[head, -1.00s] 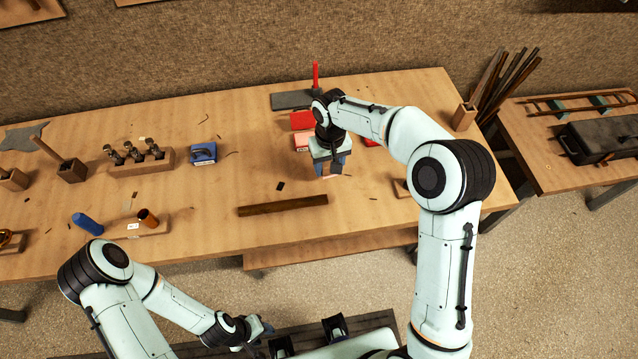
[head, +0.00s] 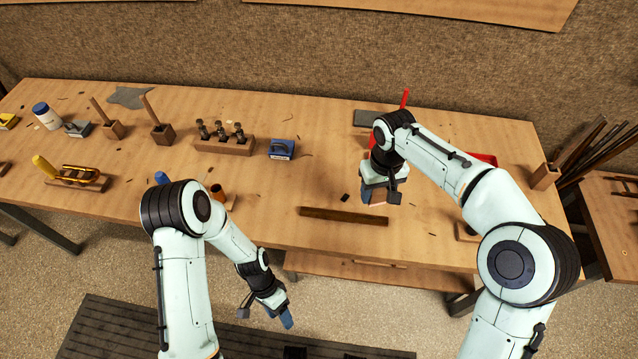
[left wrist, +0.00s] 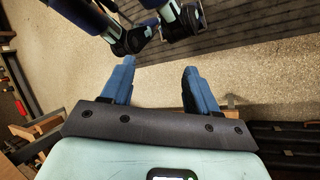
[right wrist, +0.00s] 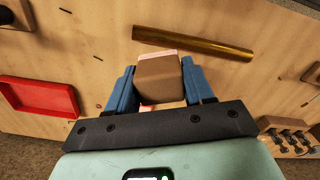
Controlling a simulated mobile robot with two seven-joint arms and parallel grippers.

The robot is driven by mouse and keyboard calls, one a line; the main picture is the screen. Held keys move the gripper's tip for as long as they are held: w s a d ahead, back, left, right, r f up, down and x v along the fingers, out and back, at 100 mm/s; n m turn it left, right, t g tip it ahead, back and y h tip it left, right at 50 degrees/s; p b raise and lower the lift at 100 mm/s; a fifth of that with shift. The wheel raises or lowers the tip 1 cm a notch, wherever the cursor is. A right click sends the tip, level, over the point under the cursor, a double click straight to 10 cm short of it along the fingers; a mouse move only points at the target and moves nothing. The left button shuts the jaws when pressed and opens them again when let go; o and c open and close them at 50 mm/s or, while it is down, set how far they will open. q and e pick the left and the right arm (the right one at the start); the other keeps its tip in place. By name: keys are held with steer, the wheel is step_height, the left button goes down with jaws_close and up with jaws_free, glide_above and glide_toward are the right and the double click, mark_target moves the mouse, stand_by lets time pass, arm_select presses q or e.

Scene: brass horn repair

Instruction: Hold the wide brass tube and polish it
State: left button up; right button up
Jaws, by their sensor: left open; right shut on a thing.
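A long brass-brown tube (head: 343,216) lies on the workbench near its front edge. In the right wrist view it is a shiny brass tube (right wrist: 195,42) beyond my fingertips. My right gripper (head: 377,190) is over the bench, just behind the tube's right end. It is shut on a brown block with a pinkish edge (right wrist: 160,78). The block is apart from the tube in the picture; its exact height is unclear. My left gripper (head: 280,314) is open and empty over the floor in front of the bench. Its spread blue fingers show in the left wrist view (left wrist: 156,72).
A wooden rack (head: 224,146) with several dark pieces and a blue block (head: 281,149) stand behind the tube. A small orange-brown cylinder (head: 217,192) is near my left forearm. A red tray (right wrist: 45,97) lies to the right on the bench.

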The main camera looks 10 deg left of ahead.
mark_target(318, 211)
arm_select(q)
steer(key=w+r+m+g, duration=0.2)
steer(key=w+r+m, duration=0.1)
steer(key=r+m, duration=0.3)
steer(key=w+r+m+g, duration=0.1)
steer(key=w+r+m, duration=0.3)
steer(key=r, duration=0.5)
steer(key=w+r+t+y, duration=0.1)
steer(key=w+r, duration=0.1)
steer(key=w, duration=0.1)
steer(key=w+d+r+m+t+y, duration=0.1)
steer(key=w+r, duration=0.1)
steer(key=w, duration=0.1)
steer(key=w+d+r+m+t+y, duration=0.1)
steer(key=w+r, duration=0.1)
steer(key=w, duration=0.2)
steer(key=shift+d+t, duration=0.25)
steer(key=shift+t, duration=0.05)
steer(key=w+d+r+t, duration=0.45)
steer(key=w+r, duration=0.25)
steer(key=w, duration=0.2)
steer(key=shift+y, duration=0.4)
steer(key=f, duration=1.2)
steer(key=shift+s+d, duration=0.1)
steer(key=shift+s, duration=0.1)
jaws_close()
